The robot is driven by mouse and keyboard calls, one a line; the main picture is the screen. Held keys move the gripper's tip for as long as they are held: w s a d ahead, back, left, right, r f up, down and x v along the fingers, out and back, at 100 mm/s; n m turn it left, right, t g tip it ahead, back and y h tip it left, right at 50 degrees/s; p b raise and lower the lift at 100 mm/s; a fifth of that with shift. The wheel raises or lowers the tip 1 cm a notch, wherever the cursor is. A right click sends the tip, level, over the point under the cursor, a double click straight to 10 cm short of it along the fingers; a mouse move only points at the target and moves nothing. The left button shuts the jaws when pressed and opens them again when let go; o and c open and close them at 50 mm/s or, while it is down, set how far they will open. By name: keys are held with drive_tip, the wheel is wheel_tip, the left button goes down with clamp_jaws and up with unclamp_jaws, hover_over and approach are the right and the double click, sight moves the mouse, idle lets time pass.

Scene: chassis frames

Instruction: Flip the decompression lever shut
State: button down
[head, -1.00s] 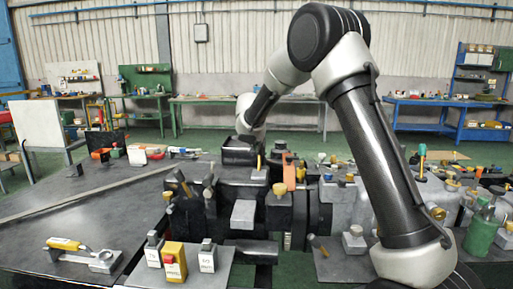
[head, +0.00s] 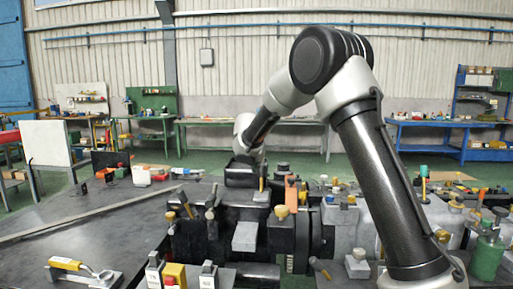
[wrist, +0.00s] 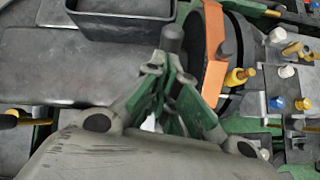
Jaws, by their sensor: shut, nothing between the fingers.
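The engine block (head: 243,237) stands on the bench in the middle of the head view. My gripper (wrist: 167,75) is shut and empty, its green-sided fingers meeting at their tips in the wrist view. A dark grey, round-ended post (wrist: 172,38) shows just beyond the fingertips; I cannot tell whether they touch it. It may be the decompression lever, but no part is clearly marked as that. In the head view the end of my arm reaches down behind the open dark box (head: 242,173) on the engine, and my gripper is hidden there.
The dark box rim (wrist: 120,23) lies left of the fingers. An orange band (wrist: 214,50) and a yellow knob (wrist: 236,77) lie to the right. The left bench top is mostly clear.

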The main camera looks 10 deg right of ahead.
wheel_tip(320, 180, up, 10)
drive_tip(key=w, duration=0.1)
drive_tip(key=shift+w, duration=0.15)
